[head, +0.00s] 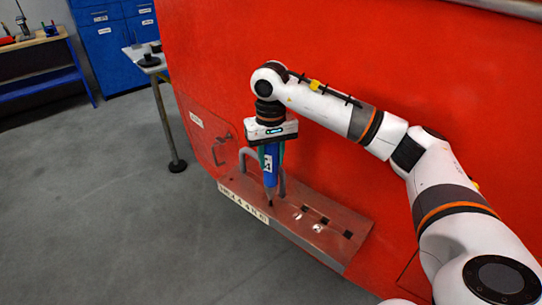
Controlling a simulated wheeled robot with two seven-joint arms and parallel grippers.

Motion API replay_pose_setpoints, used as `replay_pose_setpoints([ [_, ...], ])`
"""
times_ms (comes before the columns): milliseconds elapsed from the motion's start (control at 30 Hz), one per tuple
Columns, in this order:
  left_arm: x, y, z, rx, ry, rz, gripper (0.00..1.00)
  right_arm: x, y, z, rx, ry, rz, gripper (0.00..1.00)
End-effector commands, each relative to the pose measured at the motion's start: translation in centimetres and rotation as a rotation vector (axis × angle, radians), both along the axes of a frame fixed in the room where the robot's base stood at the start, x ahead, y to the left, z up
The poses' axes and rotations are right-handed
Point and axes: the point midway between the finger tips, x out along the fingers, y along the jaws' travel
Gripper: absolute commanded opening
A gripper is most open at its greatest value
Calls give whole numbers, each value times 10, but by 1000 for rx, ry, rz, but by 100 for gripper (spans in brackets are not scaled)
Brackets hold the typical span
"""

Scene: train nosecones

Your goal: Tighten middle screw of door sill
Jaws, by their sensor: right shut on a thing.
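The door sill (335,237) is a reddish-brown ledge at the foot of the red train wall. Small bright round spots (317,228) and dark square holes lie on its top, to the right of the tool; I cannot tell which of them are screws. My right gripper (268,150) points down above the sill's left half and is shut on a blue tool (271,168). The tool is roughly upright, and its thin dark tip (270,200) reaches down to or just above the sill. Whether it touches a screw is too small to tell. My left gripper is not in view.
The red train wall (400,80) rises right behind my right arm. A table (150,62) on a post, a workbench (35,42) and blue cabinets (110,35) stand at upper left. The grey floor is clear.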

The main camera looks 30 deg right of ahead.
Motion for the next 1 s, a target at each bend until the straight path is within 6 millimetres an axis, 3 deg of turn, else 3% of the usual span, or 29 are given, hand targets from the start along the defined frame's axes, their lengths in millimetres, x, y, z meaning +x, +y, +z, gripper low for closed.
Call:
replay_pose_setpoints([
  [700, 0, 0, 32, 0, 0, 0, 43, 1, 0, 52, 0, -5, -1, 8],
  [1000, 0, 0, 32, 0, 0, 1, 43, 1, 0, 53, 0, -5, -1, 8],
])
